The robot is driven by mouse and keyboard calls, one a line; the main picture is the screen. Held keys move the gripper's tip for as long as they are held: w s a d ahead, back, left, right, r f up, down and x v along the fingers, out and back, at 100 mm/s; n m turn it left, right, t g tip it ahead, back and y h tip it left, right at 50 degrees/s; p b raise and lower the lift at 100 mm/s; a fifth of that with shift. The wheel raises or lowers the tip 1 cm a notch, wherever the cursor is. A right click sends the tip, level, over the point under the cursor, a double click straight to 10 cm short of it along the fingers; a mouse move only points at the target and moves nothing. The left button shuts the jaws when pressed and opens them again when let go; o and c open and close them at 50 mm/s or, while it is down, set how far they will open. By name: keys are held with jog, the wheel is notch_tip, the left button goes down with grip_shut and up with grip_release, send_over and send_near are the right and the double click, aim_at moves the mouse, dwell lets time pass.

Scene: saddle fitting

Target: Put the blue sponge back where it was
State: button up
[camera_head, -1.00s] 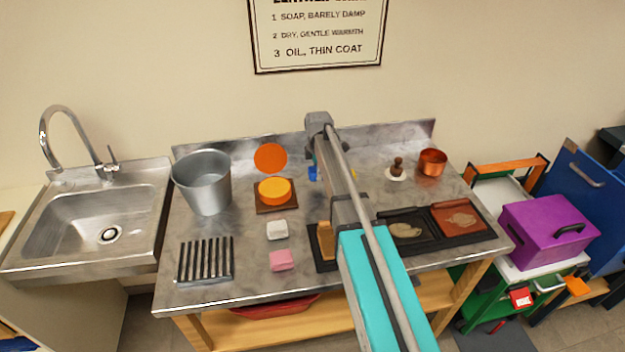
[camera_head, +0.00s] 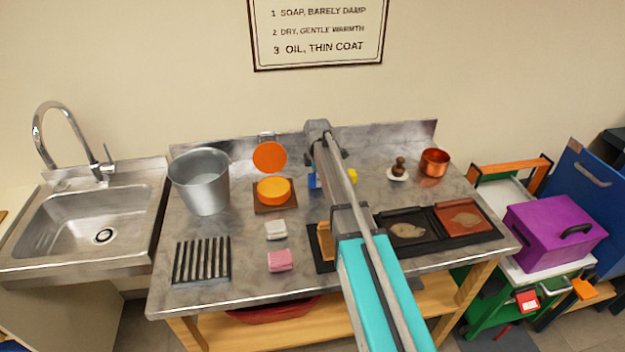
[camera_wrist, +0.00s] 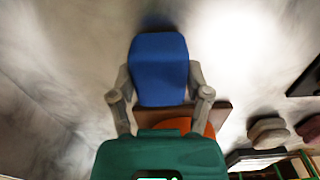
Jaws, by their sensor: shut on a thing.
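The blue sponge (camera_wrist: 160,68) is between the two fingers of my gripper (camera_wrist: 160,85) in the wrist view, and the gripper is shut on it. In the head view a small blue patch (camera_head: 312,179) shows just left of my arm, over the back of the metal table (camera_head: 225,258). My arm hides most of the gripper there. I cannot tell whether the sponge touches the table. In the wrist view a brown board (camera_wrist: 222,114) and an orange thing (camera_wrist: 209,130) show partly behind the gripper.
A bucket (camera_head: 203,186), an orange-yellow round block (camera_head: 273,190), a white block (camera_head: 276,230), a pink block (camera_head: 280,261) and a black rack (camera_head: 202,261) stand left of my arm. A yellow thing (camera_head: 351,177), a brush (camera_head: 398,168) and a copper pot (camera_head: 434,162) are right.

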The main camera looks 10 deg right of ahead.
jog(key=shift+f, duration=0.2)
jog(key=o, duration=1.1)
jog(key=shift+r, duration=0.15)
notch_tip(320, 180, up, 12)
jog(key=p, duration=1.2)
jog(key=s+a+m, duration=0.1)
jog(key=s+m, duration=1.7)
jog(key=s, duration=1.1)
jog(key=shift+a, duration=0.25)
